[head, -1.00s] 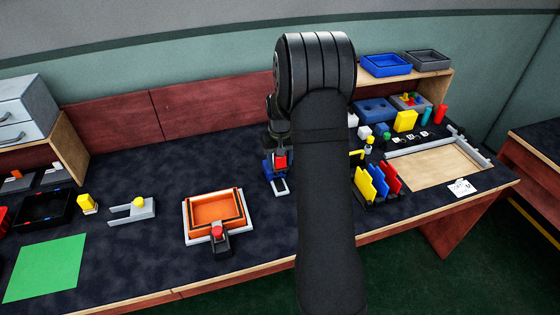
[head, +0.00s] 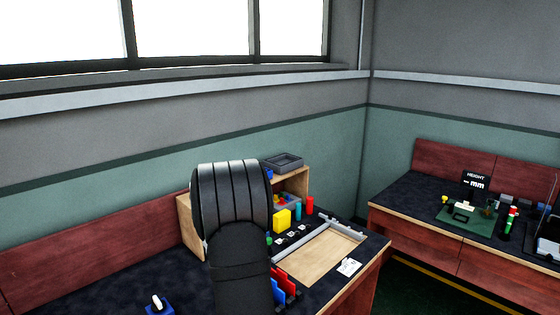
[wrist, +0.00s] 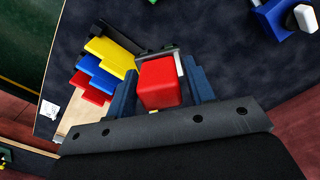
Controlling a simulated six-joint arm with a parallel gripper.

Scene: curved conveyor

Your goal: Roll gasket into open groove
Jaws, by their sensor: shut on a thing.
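My gripper (wrist: 161,88) shows in the wrist view, its two blue fingers shut on a red block-shaped handle (wrist: 158,82). A grey metal piece (wrist: 179,66) and a dark part show just behind the red handle; whether they belong to the same tool I cannot tell. In the head view my arm hides the gripper and what it holds. The gasket and the open groove are not visible in either current view.
Yellow, blue and red plates (wrist: 105,58) stand in a row left of my gripper. A blue block with a white knob (head: 158,305) is at the head view's bottom left. A wooden-floored frame (head: 320,252) and white card (head: 349,267) lie right of my arm.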

